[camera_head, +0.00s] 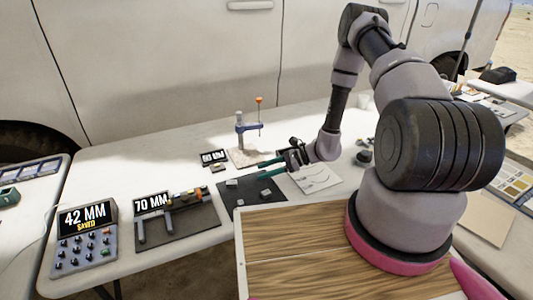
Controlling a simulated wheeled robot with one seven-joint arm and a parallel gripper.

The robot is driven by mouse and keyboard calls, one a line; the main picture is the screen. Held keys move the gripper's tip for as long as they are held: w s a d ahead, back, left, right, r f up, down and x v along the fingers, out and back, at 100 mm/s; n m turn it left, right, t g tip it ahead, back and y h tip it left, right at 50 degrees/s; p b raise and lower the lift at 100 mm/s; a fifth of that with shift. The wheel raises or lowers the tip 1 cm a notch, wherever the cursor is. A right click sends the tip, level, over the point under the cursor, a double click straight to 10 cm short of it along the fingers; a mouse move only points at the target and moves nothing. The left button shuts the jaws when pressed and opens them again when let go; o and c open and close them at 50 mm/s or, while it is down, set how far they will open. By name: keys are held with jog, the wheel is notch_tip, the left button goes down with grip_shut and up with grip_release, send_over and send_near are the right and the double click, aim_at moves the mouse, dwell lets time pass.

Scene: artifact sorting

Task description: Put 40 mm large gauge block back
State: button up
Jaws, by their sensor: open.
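My gripper (254,170) reaches left over the table with its two teal fingers apart. I see nothing held between them. Below the fingers is a dark mat (250,186). A small grey block (265,193) lies on it, and another small grey piece (232,183) lies to its left. I cannot read any size on them, so I cannot tell which one is the 40 mm large gauge block. A caliper-like tool (182,197) lies on another dark mat, beside a display reading 70 MM (152,202).
A keypad box (85,230) reading 42 MM SAVED stands at the left. A white sheet (317,179) lies right of the dark mat. A white vehicle (170,60) borders the table's back.

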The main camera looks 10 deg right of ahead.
jog(key=s+d+r+n+g+h, duration=0.15)
jog(key=r+n, duration=0.35)
jog(key=r, duration=0.9)
jog(key=d+r+n+g+h, duration=0.1)
jog(key=d+r+n+h, duration=0.2)
jog(key=r, duration=1.1)
jog(key=s+d+r+n+t+h, duration=0.3)
jog(key=s+d+r+t, duration=0.1)
jog(key=s+r, duration=0.5)
jog(key=s+d+r+n+t+h, duration=0.4)
jog(key=s+r, duration=0.4)
jog(key=r, duration=0.6)
jog(key=shift+s+d, duration=0.3)
jog(key=shift+s, duration=0.05)
